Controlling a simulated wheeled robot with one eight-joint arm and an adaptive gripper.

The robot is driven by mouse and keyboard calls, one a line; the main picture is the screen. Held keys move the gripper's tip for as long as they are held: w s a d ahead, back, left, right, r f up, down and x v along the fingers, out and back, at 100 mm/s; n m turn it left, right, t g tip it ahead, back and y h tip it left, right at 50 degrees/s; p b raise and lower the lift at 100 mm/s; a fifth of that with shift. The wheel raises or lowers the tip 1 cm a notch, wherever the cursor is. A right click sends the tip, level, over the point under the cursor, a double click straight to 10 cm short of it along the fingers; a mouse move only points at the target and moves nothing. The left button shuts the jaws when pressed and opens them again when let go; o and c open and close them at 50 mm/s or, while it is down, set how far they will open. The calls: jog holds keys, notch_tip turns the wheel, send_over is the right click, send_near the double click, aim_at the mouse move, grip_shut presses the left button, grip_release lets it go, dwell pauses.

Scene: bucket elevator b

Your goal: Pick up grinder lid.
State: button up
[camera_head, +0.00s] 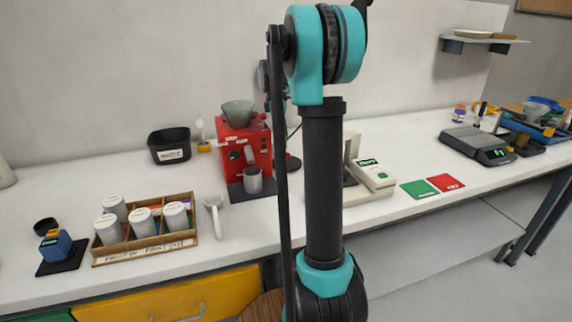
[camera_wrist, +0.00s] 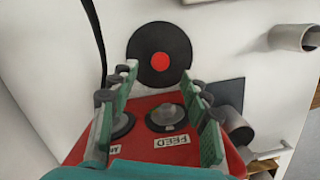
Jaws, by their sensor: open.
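A flat black disc with a red centre (camera_wrist: 159,58) lies on the white worktop in the wrist view; it looks like the grinder lid. The head view shows part of it (camera_head: 293,163) just right of the red grinder (camera_head: 257,143), partly hidden by my arm. In the wrist view my gripper (camera_wrist: 157,77) is open and empty. Its fingertips appear on either side of the disc's near part, apparently above it and not touching. The red grinder body (camera_wrist: 152,145) with a FEED label is below and between the fingers. My gripper is largely hidden in the head view.
A metal cup (camera_head: 253,180) stands on a dark mat before the grinder. A black bin (camera_head: 170,146) and a wooden tray of canisters (camera_head: 193,236) are to the left. A white device (camera_head: 372,176) stands right of my arm. Bare worktop surrounds the disc's left side in the wrist view.

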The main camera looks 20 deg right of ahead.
aim_at(287, 154)
jog(key=shift+s+d+f, duration=0.1)
jog(key=shift+d+f, duration=0.05)
jog(key=shift+f, duration=1)
jog(key=shift+s+d+f, duration=0.1)
jog(key=shift+d+f, duration=0.05)
jog(key=shift+f, duration=1.05)
jog(key=shift+d+f, duration=0.15)
jog(key=shift+f, duration=1)
grip_shut()
